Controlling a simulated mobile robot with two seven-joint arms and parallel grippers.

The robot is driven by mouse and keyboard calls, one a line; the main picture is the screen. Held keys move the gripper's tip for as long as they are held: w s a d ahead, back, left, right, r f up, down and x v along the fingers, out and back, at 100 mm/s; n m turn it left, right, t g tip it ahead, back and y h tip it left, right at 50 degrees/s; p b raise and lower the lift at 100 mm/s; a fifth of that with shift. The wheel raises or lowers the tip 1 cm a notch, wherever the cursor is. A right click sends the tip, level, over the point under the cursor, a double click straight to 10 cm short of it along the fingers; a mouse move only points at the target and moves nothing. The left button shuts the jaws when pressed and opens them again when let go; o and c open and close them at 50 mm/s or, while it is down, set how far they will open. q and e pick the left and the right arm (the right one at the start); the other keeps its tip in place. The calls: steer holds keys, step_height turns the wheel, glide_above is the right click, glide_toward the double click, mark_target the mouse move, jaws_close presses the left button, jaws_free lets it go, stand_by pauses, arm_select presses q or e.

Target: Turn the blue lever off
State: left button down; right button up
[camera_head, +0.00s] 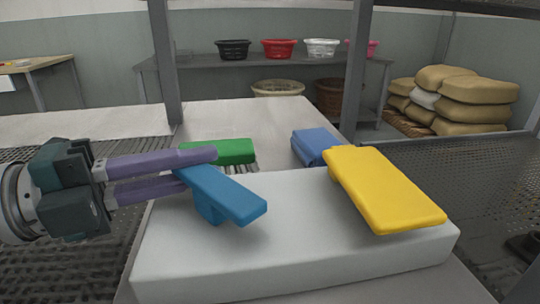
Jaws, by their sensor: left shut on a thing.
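The blue lever (228,194) is a flat bar on a short stem, on the left part of a white block (310,262). My left gripper (196,167) comes in from the left with purple fingers. Its fingers are closed on the far left end of the blue lever, which is partly hidden by the upper finger. The lever slants down toward the front right. My right gripper does not show.
A yellow lever (385,190) stands on the right part of the white block. Behind the block are a green piece (233,151) and another blue piece (312,146). Grey posts rise behind, the right one (356,70) near the yellow lever. Baskets and sacks are far back.

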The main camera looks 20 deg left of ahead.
arm_select(q)
steer(key=m+g+h+b, duration=0.1)
steer(key=m+g+b, duration=0.1)
steer(key=g+b, duration=0.1)
steer(key=w+d+m+g+h+b, duration=0.1)
steer(key=m+g+h+b, duration=0.1)
steer(key=b, duration=0.1)
steer(key=w+m+g+h+b, duration=0.1)
steer(key=m+g+b, duration=0.1)
steer(key=g+b, duration=0.1)
steer(key=shift+d+f+g+h+b, duration=0.15)
steer(key=shift+f+g+h+b, duration=0.15)
steer(key=shift+h+b, duration=0.1)
steer(key=shift+d+r+m+g+b, duration=0.15)
steer(key=shift+r+m+g+b, duration=0.1)
steer(key=shift+m+g+b, duration=0.6)
steer(key=c, duration=1.3)
jaws_free()
steer(key=shift+o, duration=0.7)
steer(key=shift+d, duration=0.15)
steer(key=a, duration=0.3)
steer(key=s+a, duration=0.1)
steer(key=a, duration=0.2)
steer(key=a+b, duration=0.1)
steer(key=a, duration=0.3)
steer(key=shift+s, duration=0.2)
